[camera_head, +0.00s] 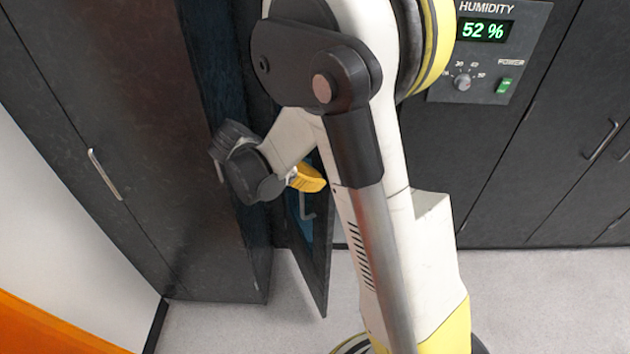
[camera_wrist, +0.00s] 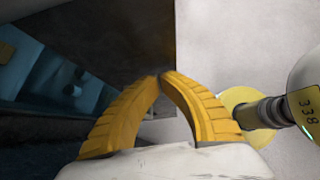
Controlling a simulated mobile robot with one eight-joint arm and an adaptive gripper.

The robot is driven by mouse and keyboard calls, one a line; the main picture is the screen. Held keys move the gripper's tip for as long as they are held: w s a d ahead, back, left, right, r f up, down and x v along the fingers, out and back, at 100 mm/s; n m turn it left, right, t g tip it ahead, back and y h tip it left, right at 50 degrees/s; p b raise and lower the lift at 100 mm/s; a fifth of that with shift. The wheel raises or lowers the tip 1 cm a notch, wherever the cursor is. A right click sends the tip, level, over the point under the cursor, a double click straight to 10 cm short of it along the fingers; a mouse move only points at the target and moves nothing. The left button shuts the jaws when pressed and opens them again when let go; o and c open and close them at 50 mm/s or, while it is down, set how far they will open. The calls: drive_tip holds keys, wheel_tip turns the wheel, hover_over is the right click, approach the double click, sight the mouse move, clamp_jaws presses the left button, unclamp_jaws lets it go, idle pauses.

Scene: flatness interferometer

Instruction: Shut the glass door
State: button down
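The door (camera_head: 318,270) is a dark-framed panel that stands open, its lower corner jutting out over the floor. A bluish pane (camera_head: 298,222) and a thin handle (camera_head: 307,205) show on it. My gripper (camera_head: 312,181) has yellow fingers and is beside the door's upper visible part, near the handle. In the wrist view, the fingertips of my gripper (camera_wrist: 161,77) come together in front of a dark panel (camera_wrist: 130,45). I see nothing clearly held between them. My arm hides much of the door and the opening behind it.
A dark cabinet door with a handle (camera_head: 105,174) is at the left. Pale floor (camera_head: 240,325) lies clear below the door. A blue interior (camera_wrist: 65,85) shows in the wrist view.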

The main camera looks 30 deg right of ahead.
drive_tip(key=d+n+t+b, duration=0.1)
drive_tip(key=d+n+t, duration=0.4)
drive_tip(key=d, duration=1.7)
drive_tip(key=w+d, duration=1.6)
drive_tip(key=d, duration=0.5)
drive_tip(key=shift+w+r+n+g+y, duration=0.2)
drive_tip(key=shift+w+n+g+y, duration=0.1)
drive_tip(key=shift+n, duration=0.1)
